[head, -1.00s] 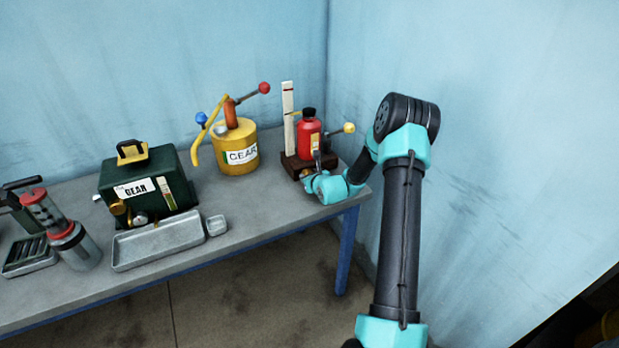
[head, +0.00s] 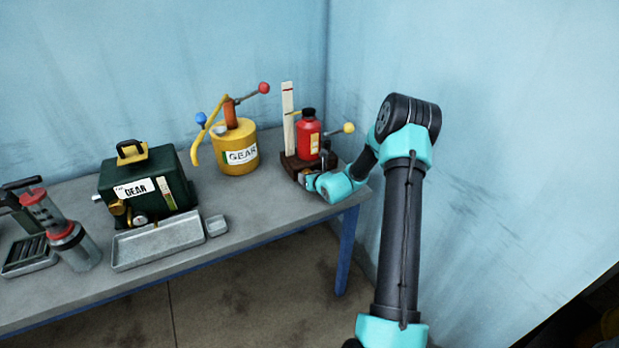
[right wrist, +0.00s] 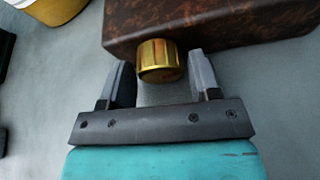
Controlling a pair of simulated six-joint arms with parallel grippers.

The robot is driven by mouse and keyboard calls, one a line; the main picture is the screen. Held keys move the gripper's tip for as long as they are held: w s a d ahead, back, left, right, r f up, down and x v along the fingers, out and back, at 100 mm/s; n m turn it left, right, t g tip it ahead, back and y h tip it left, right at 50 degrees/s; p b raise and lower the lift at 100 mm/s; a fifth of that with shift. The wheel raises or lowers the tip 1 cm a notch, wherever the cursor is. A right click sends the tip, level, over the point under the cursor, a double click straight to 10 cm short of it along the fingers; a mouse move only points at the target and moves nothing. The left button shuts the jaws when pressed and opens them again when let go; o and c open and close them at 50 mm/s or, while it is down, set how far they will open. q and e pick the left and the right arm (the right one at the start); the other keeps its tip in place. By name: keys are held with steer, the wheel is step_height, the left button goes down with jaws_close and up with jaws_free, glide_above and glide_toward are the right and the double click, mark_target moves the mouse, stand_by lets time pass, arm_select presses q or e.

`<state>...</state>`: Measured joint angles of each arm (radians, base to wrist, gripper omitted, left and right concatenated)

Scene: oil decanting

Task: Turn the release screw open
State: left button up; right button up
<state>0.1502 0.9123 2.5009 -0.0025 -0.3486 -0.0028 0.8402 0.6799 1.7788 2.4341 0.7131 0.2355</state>
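The release screw (right wrist: 160,58) is a gold ribbed knob sticking out of the side of a dark brown base (right wrist: 220,22) in the right wrist view. In the head view that base (head: 289,165) carries a red bottle-shaped body (head: 309,140). My right gripper (right wrist: 162,64) is open, with one finger on each side of the knob. A gap shows between the knob and each finger, and I see no contact. In the head view my right gripper (head: 308,180) is low at the front of the base, and the screw is hard to make out there. My left gripper is not in view.
A green box (head: 150,180), a grey tray (head: 160,243) and a small grey dish (head: 216,226) are further left. The table's right edge is close to my right wrist.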

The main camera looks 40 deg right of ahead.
steer(key=shift+o, duration=1.2)
steer(key=v, duration=1.7)
steer(key=shift+s+r, duration=0.15)
steer(key=shift+r, duration=0.05)
steer(key=shift+a, duration=0.1)
